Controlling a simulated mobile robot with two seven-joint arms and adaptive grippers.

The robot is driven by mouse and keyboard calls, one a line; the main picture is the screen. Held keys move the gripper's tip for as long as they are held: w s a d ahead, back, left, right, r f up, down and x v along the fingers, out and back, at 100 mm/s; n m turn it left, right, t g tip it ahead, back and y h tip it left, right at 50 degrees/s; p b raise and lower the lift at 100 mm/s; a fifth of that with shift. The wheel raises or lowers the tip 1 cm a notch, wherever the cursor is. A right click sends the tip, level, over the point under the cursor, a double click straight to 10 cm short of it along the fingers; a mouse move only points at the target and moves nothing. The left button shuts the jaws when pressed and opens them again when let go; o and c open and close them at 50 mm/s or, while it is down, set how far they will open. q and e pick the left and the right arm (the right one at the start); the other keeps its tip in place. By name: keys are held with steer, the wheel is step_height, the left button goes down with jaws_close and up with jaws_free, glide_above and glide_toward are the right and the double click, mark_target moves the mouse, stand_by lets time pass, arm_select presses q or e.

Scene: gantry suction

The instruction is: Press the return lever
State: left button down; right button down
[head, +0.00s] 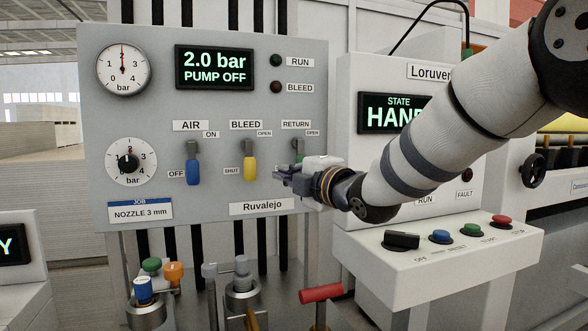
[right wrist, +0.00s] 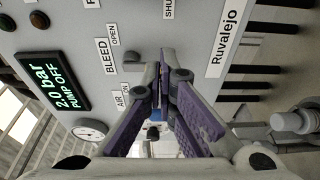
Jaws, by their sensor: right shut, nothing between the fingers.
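The return lever (head: 299,146) is on the grey Ruvalejo panel (head: 225,120) under the RETURN label. Its grey top and a bit of green show in the head view; its lower part is hidden behind my right gripper. My right gripper (head: 278,172) is shut and empty, in front of the panel just below and left of that lever. I cannot tell whether it touches the lever. In the right wrist view the closed fingers (right wrist: 166,56) point at the panel near the BLEED label (right wrist: 107,57). The return lever is not seen there. My left gripper is not in view.
The yellow bleed lever (head: 250,167) hangs down just left of the gripper, and the blue air lever (head: 193,171) farther left. The display (head: 214,67) reads 2.0 bar, PUMP OFF. A white button console (head: 440,255) juts out at right. A red-handled valve (head: 321,293) stands below.

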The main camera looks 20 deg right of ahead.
steer(key=w+d, duration=0.1)
steer(key=w, duration=0.2)
steer(key=w+d, duration=0.1)
steer(key=shift+w+d, duration=0.35)
steer(key=shift+w, duration=0.05)
